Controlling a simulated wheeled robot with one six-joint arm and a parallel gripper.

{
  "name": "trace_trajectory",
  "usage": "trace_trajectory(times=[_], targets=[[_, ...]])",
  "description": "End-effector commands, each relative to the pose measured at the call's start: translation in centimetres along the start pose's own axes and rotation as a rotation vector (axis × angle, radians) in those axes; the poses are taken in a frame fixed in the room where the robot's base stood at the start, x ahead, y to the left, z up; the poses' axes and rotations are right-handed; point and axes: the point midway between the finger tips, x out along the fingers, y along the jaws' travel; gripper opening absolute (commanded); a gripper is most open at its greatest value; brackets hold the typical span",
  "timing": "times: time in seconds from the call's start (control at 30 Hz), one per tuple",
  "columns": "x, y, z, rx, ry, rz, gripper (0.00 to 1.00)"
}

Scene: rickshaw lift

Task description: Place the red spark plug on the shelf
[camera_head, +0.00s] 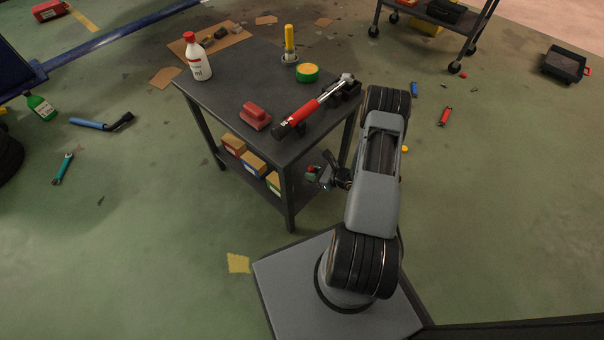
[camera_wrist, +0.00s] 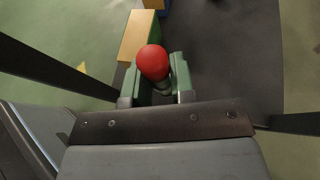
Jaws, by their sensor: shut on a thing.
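The red spark plug (camera_wrist: 153,62) shows in the wrist view as a rounded red end with a pale part below it. My gripper (camera_wrist: 163,80) is shut on it, with a green-padded finger on each side. The dark lower shelf (camera_wrist: 235,50) lies below and to the right of it. I cannot tell whether the plug touches the shelf. In the head view my gripper (camera_head: 325,176) reaches in at the right side of the black table, at lower-shelf height. Only a small bit of red (camera_head: 312,170) shows there, partly hidden by the gripper.
Several small boxes (camera_head: 253,163) stand along the shelf's front; a tan box (camera_wrist: 138,36) is close beside the plug. A table leg (camera_head: 288,200) stands near my gripper.

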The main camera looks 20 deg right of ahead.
Motion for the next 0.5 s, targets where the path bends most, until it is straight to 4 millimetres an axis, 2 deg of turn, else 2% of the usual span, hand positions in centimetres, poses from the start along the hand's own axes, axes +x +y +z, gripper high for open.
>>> trace_trajectory(times=[0.03, 0.2, 0.5], targets=[[1.3, -1.0, -0.8, -0.006, -0.001, 0.002, 0.00], [4.0, -3.2, -2.6, -0.001, 0.000, 0.002, 0.00], [6.0, -5.0, -4.1, 0.001, -0.001, 0.002, 0.00]])
